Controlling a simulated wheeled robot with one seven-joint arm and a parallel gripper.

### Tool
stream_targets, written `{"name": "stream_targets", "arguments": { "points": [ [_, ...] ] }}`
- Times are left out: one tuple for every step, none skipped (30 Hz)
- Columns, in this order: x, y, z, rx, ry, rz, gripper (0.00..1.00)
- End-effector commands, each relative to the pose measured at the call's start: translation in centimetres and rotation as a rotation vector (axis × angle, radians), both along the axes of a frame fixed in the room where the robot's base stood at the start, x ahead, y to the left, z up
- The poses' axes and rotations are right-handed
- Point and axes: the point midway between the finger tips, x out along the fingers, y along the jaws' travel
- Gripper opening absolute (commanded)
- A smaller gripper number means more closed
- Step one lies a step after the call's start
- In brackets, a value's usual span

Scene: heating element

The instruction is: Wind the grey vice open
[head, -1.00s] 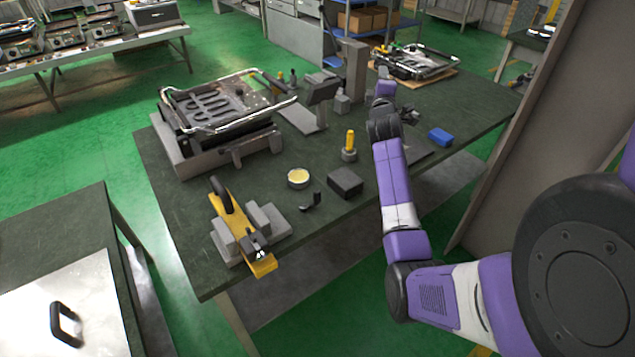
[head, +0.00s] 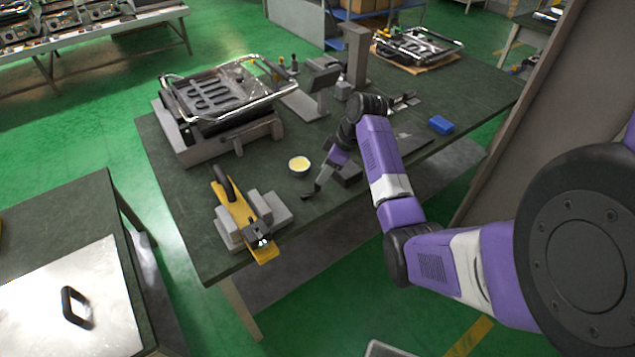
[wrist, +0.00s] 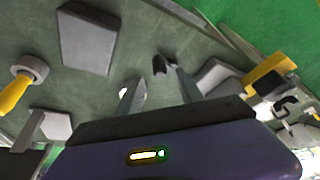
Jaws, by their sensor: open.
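The grey vice (head: 270,209) stands near the front left corner of the table, its blocks on both sides of a yellow tool (head: 236,215) with a black handle. A dark metal fitting (head: 262,240) shows at its front end. In the wrist view the vice (wrist: 218,76) is at the right, apart from my fingers. My gripper (head: 318,183) is open, low over the table to the right of the vice. In the wrist view the fingers (wrist: 155,88) are spread, with a small black curved piece (wrist: 160,65) close to the right finger. I see nothing held.
A dark block (head: 348,174) lies right beside my gripper. A heating-plate appliance (head: 218,95) fills the back left. A blue block (head: 440,124) lies at the right edge.

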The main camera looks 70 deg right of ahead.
Motion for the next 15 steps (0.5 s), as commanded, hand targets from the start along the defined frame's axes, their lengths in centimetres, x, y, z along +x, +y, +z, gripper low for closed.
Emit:
{"name": "stream_targets", "arguments": {
  "points": [
    [0.2, 0.1, -0.7, 0.002, 0.002, 0.001, 0.44],
    [0.4, 0.2, -1.1, 0.003, 0.003, 0.0, 0.44],
    [0.6, 0.2, -1.7, 0.002, 0.002, 0.0, 0.44],
    [0.8, 0.2, -2.1, 0.003, 0.003, 0.0, 0.44],
    [1.0, 0.2, -2.6, 0.002, 0.002, 0.0, 0.44],
    [1.3, 0.3, -3.2, 0.002, 0.002, 0.0, 0.44],
    [1.4, 0.3, -3.6, 0.001, 0.003, -0.001, 0.44],
    [1.6, 0.3, -3.9, 0.001, 0.003, 0.0, 0.44],
    [1.8, 0.3, -4.4, 0.001, 0.002, 0.0, 0.44],
    [1.9, 0.3, -4.7, 0.0, 0.002, 0.0, 0.44],
    [2.0, 0.3, -5.0, 0.0, 0.001, -0.001, 0.44],
    [2.2, 0.3, -5.3, -0.001, 0.001, 0.0, 0.44],
    [2.2, 0.3, -5.5, -0.001, 0.001, 0.0, 0.44],
    [2.3, 0.3, -5.7, -0.001, 0.001, 0.0, 0.44],
    [2.4, 0.3, -5.8, -0.002, 0.001, -0.001, 0.44]
  ]
}}
